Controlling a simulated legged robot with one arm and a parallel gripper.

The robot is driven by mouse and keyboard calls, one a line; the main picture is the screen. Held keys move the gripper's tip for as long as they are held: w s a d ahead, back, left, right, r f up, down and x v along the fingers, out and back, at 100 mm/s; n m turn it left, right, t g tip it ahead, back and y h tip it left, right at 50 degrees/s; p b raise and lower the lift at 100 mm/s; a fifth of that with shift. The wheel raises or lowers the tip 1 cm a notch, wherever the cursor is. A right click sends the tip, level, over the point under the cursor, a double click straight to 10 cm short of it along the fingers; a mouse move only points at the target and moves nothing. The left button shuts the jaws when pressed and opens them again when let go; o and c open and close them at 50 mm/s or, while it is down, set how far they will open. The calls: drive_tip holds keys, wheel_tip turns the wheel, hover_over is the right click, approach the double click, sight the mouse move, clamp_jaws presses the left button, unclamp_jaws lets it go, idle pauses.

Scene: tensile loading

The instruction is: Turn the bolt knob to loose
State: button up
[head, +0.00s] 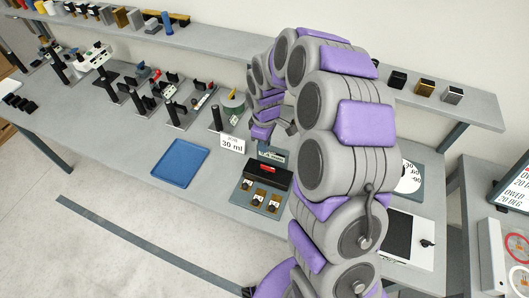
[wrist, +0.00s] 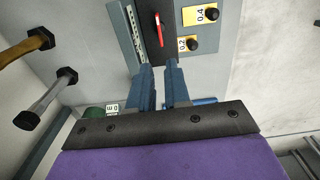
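A dark device panel (head: 262,199) lies on the bench, with a red lever or handle (head: 269,169) on its black upper block and several small knobs on yellow plates in front. In the wrist view the red handle (wrist: 158,30) is ahead of the fingers. A black knob (wrist: 208,15) on a plate marked 0.4 and another black knob (wrist: 192,45) on a plate marked 0.2 are to its right. I cannot tell which control is the bolt knob; no "loose" mark is readable. My gripper (wrist: 159,68) has a gap between its blue fingers, empty and apart from the knobs.
A blue tray (head: 182,163) and a 30 ml sign (head: 232,144) are left of the panel. Several stands and instruments fill the bench's left end. A shelf (head: 215,40) runs behind. Two rods with black ends (wrist: 50,90) show at the wrist view's left.

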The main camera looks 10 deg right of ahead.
wheel_tip(320, 180, up, 5)
drive_tip(key=shift+w+r, duration=0.1)
drive_tip(key=shift+r, duration=0.05)
idle(0.5)
